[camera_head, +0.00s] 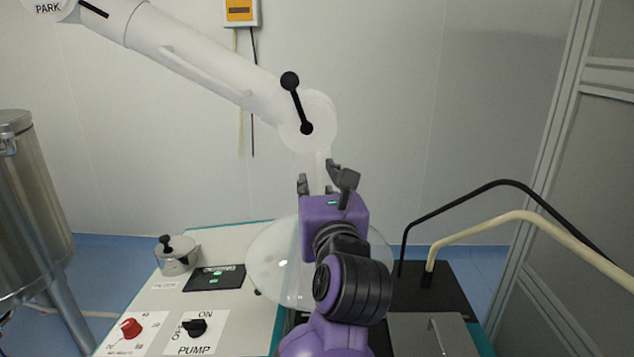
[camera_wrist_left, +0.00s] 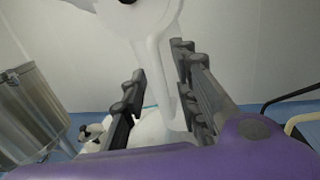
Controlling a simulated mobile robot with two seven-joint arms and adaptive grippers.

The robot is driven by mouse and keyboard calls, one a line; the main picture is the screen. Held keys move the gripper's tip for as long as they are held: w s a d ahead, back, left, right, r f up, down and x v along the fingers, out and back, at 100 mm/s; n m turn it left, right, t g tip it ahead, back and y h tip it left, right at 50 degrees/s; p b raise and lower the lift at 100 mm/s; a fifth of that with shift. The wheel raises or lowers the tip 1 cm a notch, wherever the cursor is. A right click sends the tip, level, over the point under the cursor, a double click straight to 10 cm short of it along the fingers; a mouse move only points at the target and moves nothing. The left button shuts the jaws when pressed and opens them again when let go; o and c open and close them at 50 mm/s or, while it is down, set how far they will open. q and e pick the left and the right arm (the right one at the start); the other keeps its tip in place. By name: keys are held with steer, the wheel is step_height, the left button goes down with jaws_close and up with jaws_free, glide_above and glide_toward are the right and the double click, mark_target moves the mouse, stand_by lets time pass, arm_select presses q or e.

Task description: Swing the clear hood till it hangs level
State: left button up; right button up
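The clear hood (camera_head: 270,262) is a see-through round dome at the lower end of a jointed white arm (camera_head: 200,62). It hangs over the bench, partly hidden behind my left gripper; I cannot tell exactly how far it tilts. A short white neck (camera_head: 322,170) links it to the elbow joint with a black lever (camera_head: 298,104). My left gripper (camera_head: 323,180) is open at the neck. In the left wrist view the neck (camera_wrist_left: 165,75) shows between its spread fingers (camera_wrist_left: 158,82), with a gap on the left side. My right gripper is not in view.
The bench panel (camera_head: 130,300) carries a red knob (camera_head: 131,328), a black pump switch (camera_head: 195,327), a dark display (camera_head: 214,278) and a small metal pot (camera_head: 177,258). Black and cream bent tubes (camera_head: 500,215) rise at right. A steel tank (camera_head: 30,220) stands at left.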

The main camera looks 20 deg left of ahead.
arm_select(q)
steer(key=v, duration=1.1)
steer(key=shift+s+d, duration=0.1)
